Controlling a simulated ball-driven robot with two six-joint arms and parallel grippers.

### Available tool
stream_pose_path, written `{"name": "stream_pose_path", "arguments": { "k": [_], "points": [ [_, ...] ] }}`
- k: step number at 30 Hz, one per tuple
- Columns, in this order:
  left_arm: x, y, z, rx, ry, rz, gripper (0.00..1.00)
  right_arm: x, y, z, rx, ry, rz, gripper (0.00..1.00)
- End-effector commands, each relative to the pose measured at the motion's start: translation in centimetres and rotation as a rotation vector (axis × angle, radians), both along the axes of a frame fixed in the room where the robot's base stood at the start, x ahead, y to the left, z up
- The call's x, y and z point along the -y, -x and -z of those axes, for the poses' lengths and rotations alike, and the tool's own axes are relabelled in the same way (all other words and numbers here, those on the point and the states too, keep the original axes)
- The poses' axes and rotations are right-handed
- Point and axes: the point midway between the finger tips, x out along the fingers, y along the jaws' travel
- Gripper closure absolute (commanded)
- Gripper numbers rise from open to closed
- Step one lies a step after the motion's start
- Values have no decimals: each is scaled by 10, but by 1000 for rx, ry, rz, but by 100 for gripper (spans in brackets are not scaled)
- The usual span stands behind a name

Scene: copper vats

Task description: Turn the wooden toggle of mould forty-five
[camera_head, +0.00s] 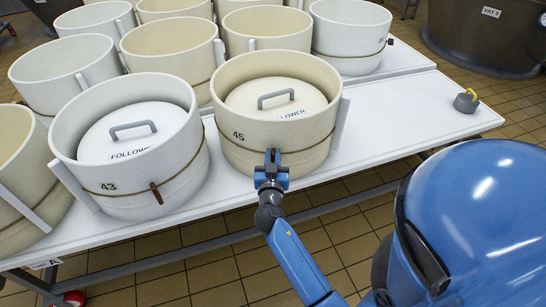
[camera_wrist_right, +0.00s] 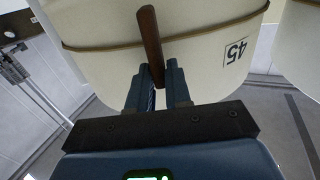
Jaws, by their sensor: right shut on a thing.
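Mould forty-five (camera_head: 290,136) is a cream tub with a cord around it, standing at the front of the white table. Its number shows upside down in the right wrist view, on the mould's wall (camera_wrist_right: 205,50). The wooden toggle (camera_wrist_right: 150,42) is a brown stick on the cord, roughly upright and slightly tilted in that view. My right gripper (camera_head: 272,158) is at the mould's front wall and hides the toggle in the head view. In the right wrist view the right gripper (camera_wrist_right: 161,78) is shut on the toggle's end. My left gripper is out of view.
Mould 43 (camera_head: 180,168), with its own toggle (camera_head: 156,193), stands close on the left. More white tubs crowd behind. The white table (camera_head: 385,130) is clear to the right, except for a grey weight with a yellow handle (camera_head: 466,101).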

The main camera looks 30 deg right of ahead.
Motion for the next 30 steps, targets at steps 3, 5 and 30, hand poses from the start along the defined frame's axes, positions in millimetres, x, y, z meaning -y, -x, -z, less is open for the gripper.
{"name": "stream_pose_path", "arguments": {
  "k": [3, 5, 30],
  "points": [
    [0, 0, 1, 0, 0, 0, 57, -1, 0, 1, -10, 15, 0, 100],
    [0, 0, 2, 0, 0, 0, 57, -1, -1, 1, -20, 28, 0, 100],
    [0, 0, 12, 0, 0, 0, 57, -16, -11, 8, -421, 587, -2, 100]
  ]
}}
